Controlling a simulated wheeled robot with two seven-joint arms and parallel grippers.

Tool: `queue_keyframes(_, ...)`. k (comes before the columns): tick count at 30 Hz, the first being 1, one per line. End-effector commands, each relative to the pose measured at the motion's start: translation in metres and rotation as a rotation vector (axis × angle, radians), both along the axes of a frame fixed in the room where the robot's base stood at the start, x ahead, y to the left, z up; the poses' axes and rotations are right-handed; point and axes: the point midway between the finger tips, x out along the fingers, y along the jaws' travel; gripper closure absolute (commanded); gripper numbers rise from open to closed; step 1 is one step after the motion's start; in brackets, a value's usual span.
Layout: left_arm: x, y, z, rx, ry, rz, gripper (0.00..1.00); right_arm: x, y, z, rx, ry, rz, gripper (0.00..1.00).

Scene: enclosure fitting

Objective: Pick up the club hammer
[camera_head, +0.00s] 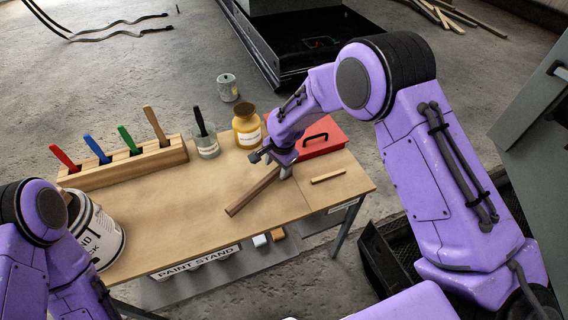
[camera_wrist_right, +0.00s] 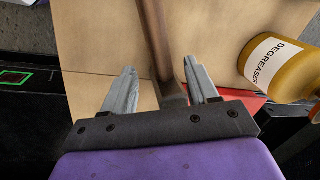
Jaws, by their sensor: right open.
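The club hammer (camera_head: 251,193) lies on the wooden table, its brown handle pointing to the lower left in the head view. Its head end is mostly hidden under my right gripper (camera_head: 278,160). In the right wrist view, the handle (camera_wrist_right: 155,38) runs up between the two grey fingers of my right gripper (camera_wrist_right: 162,82). The fingers are apart, one on each side of the hammer, with a gap visible on the left. Whether the right finger touches it I cannot tell. My left arm shows at the lower left of the head view, but its gripper is not in view.
A yellow degreaser bottle (camera_head: 247,128) and a red toolbox (camera_head: 325,134) stand close to my right gripper. A short wooden stick (camera_head: 328,177) lies right of the hammer. A wooden rack (camera_head: 128,168) with coloured handles and a paint bucket (camera_head: 98,236) are at left. The table's middle is clear.

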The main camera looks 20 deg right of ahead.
Motion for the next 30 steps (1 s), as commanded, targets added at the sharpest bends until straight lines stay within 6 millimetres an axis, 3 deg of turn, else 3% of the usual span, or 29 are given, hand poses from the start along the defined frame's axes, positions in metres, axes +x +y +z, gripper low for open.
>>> queue_keyframes(10,0.0,0.0,0.016,0.001,-0.001,0.0,0.57,0.012,-0.005,-0.05,0.001,0.0,-0.003,0.41)
queue_keyframes(18,0.0,0.0,0.015,0.001,-0.001,0.0,0.57,0.013,-0.005,-0.056,-0.001,-0.001,-0.004,0.41)
queue_keyframes(21,0.0,0.0,0.015,0.001,-0.001,0.0,0.57,0.013,-0.005,-0.056,-0.001,-0.001,-0.004,0.74)
queue_keyframes(24,0.0,0.0,0.015,0.001,-0.001,0.0,0.57,0.013,-0.005,-0.056,-0.001,-0.001,-0.004,1.0)
queue_keyframes(30,0.0,0.0,0.016,0.001,-0.001,0.0,0.57,0.015,-0.005,-0.054,0.0,-0.006,-0.004,1.0)
